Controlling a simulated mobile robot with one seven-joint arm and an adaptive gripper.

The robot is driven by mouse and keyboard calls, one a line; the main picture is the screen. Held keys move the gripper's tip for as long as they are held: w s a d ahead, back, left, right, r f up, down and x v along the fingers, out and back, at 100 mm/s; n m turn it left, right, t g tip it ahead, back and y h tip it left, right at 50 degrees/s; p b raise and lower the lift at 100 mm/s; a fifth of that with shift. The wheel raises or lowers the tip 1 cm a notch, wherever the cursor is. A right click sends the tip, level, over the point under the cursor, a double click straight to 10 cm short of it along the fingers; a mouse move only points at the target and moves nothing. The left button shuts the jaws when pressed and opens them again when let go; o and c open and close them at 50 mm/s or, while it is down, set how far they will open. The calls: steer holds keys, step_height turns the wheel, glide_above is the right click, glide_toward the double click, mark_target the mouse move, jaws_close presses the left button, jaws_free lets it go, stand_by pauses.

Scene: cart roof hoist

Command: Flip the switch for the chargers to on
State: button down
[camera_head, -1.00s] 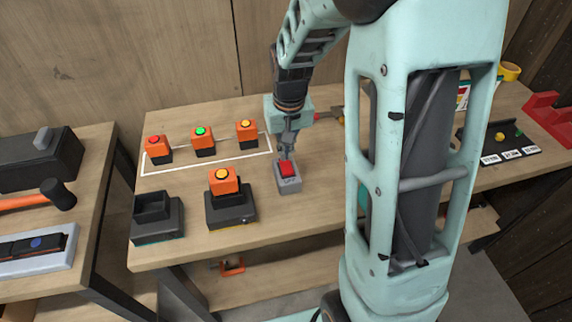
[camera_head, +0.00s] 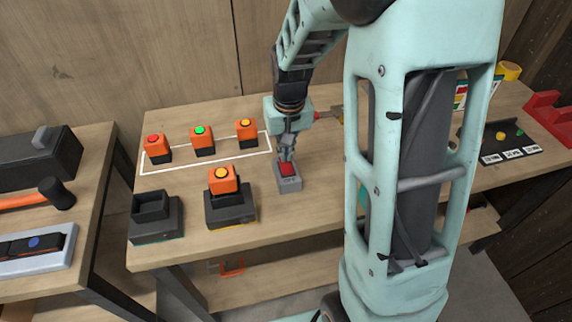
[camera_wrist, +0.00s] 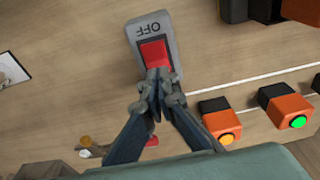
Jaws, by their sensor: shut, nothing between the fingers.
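The charger switch is a grey box (camera_head: 289,184) with a red rocker (camera_head: 287,170), on the bench right of the chargers. In the wrist view its red rocker (camera_wrist: 153,52) shows beside the word OFF on the grey box (camera_wrist: 150,25). My gripper (camera_head: 286,157) is shut and empty, pointing down at the rocker's far end; in the wrist view its fingertips (camera_wrist: 158,76) overlap the rocker's edge. Whether they touch cannot be told. One charger (camera_head: 229,211) holds an orange battery with a yellow top (camera_head: 222,180); the other charger (camera_head: 155,219) is empty.
Orange batteries with red (camera_head: 156,147), green (camera_head: 202,139) and yellow (camera_head: 246,131) tops stand by a white outline behind the chargers. My arm hides part of the bench at right. A labelled black tray (camera_head: 510,145) lies further right.

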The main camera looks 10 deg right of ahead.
mark_target(286, 166)
steer(key=shift+w+f+b, duration=0.1)
steer(key=shift+f+b, duration=0.45)
steer(key=shift+f, duration=0.15)
steer(key=shift+r, duration=0.1)
stand_by(0.4)
steer(key=shift+s+r+p, duration=0.2)
steer(key=shift+r+p, duration=0.65)
steer(key=shift+r, duration=0.3)
steer(key=shift+s+r+p, duration=0.15)
steer(key=shift+r+p, duration=0.65)
steer(key=shift+r, duration=0.35)
steer(key=shift+s+r+p, duration=0.2)
steer(key=shift+r+p, duration=0.65)
steer(key=shift+r, duration=0.3)
steer(key=shift+f, duration=0.15)
